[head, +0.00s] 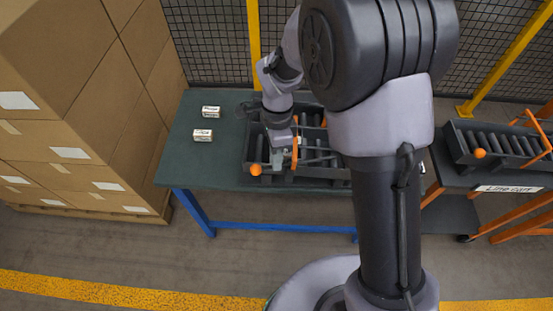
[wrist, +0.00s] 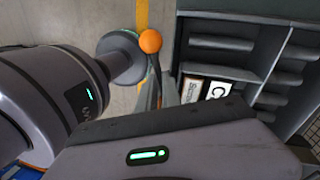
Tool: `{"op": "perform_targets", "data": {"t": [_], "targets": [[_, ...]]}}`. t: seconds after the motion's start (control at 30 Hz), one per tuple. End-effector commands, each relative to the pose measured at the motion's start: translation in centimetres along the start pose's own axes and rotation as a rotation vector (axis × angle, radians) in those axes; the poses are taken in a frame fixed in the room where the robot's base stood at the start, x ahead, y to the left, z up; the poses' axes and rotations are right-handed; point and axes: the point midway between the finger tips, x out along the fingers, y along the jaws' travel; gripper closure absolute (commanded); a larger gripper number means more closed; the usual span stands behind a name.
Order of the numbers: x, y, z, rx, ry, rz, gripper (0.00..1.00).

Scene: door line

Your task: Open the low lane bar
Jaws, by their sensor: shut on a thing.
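The low lane bar shows as a dark rod with an orange ball (wrist: 150,41) at its end in the wrist view. The rod runs from the ball down behind my gripper's housing. In the head view an orange ball (head: 256,169) stands at the front left corner of the dark lane rack (head: 250,142) on the table. My gripper (head: 291,146) is low over the rack's front part, to the right of that ball, beside an upright orange piece (head: 295,150). It is shut on the bar. The fingertips are mostly hidden by the housing in the wrist view.
Two small labelled boxes (head: 211,111) (head: 203,135) lie on the green table (head: 185,165), left of the rack. Labelled boxes (wrist: 192,90) sit in a rack lane. Stacked cartons (head: 90,110) stand left, a line cart (head: 508,189) right, a mesh fence (head: 215,40) behind.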

Motion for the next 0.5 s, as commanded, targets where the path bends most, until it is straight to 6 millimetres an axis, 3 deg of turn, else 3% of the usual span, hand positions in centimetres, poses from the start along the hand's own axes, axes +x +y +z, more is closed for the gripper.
{"op": "perform_targets", "data": {"t": [0.5], "targets": [[-0.1,-0.2,-0.05,0.032,-0.006,-0.002,1.0]]}}
